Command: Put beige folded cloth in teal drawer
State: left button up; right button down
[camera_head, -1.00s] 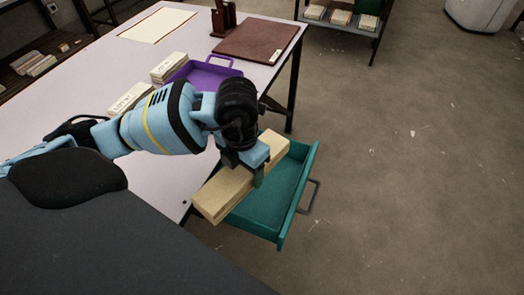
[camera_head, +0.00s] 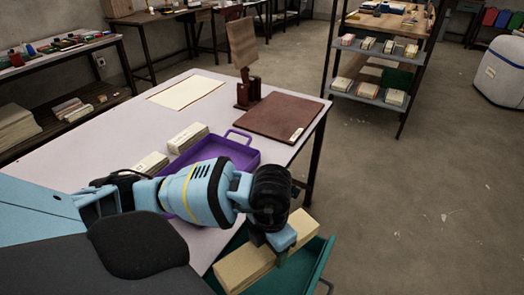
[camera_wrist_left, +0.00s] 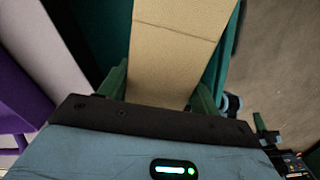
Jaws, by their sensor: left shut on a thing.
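The beige folded cloth (camera_head: 245,268) is a long, thick block, held between the fingers of my left gripper (camera_head: 281,252). It lies over or in the left part of the open teal drawer (camera_head: 312,266); I cannot tell whether it touches the drawer floor. The drawer juts from the table's right side and its lower part is cut off by the frame. In the left wrist view the cloth (camera_wrist_left: 178,40) runs away between the two green fingers (camera_wrist_left: 160,90), with teal drawer walls (camera_wrist_left: 95,25) on either side. My right gripper is not in view.
A purple tray (camera_head: 246,157) stands on the white table (camera_head: 130,125), with bundles of pale cloth (camera_head: 188,138) beside it. A brown board (camera_head: 280,115) and a dark stand (camera_head: 247,93) are farther back. A shelf rack (camera_head: 385,70) stands behind.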

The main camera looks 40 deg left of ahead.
pick_arm(q)
jog(key=b, duration=0.1)
send_over(268, 281)
notch_tip(268, 281, down, 11)
jog(key=shift+r, duration=0.2)
jog(key=shift+w+f, duration=0.1)
jog(key=shift+f, duration=0.15)
jog(key=shift+f+b, duration=0.5)
jog(key=shift+f, duration=1.75)
jog(key=o, duration=0.7)
jog(key=shift+f, duration=0.2)
jog(key=o, duration=0.4)
jog(key=shift+r, duration=0.1)
